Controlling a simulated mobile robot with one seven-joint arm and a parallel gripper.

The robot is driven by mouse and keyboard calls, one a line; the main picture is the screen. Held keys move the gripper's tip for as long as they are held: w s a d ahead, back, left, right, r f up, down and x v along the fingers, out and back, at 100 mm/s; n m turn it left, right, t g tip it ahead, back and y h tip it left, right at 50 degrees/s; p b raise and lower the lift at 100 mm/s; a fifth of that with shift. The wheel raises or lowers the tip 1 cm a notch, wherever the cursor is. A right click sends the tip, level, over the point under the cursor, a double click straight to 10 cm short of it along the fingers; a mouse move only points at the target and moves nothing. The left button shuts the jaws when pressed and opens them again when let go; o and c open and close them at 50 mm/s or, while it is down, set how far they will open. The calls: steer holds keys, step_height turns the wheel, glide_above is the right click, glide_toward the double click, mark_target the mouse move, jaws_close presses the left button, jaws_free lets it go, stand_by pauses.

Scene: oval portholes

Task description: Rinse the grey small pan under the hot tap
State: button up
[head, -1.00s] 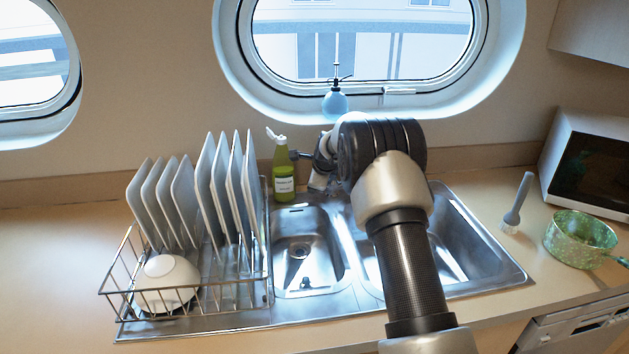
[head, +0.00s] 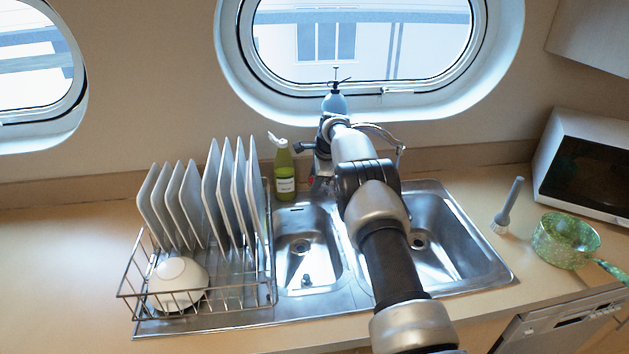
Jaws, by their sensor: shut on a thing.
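The silver tap (head: 399,150) stands behind the sink, its curved spout showing to the right of my arm over the right basin. My gripper (head: 321,150) is at the left side of the tap, above a small red mark by its base. It is shut on what looks like the tap handle; my wrist and forearm partly hide the grip. I see no water running from the spout. I do not see a grey small pan; my arm covers part of the sink (head: 450,285).
A green soap bottle (head: 285,175) stands just left of my gripper, a blue spray bottle (head: 334,103) behind it. A dish rack (head: 140,300) with plates and a bowl is at left. A brush (head: 507,205), green speckled pan (head: 563,240) and microwave (head: 585,165) are at right.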

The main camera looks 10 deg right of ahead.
steer(key=o, duration=1.1)
steer(key=shift+c, duration=0.2)
steer(key=b+v, duration=0.1)
steer(key=v, duration=1.6)
steer(key=shift+s+r, duration=0.15)
steer(key=c, duration=0.4)
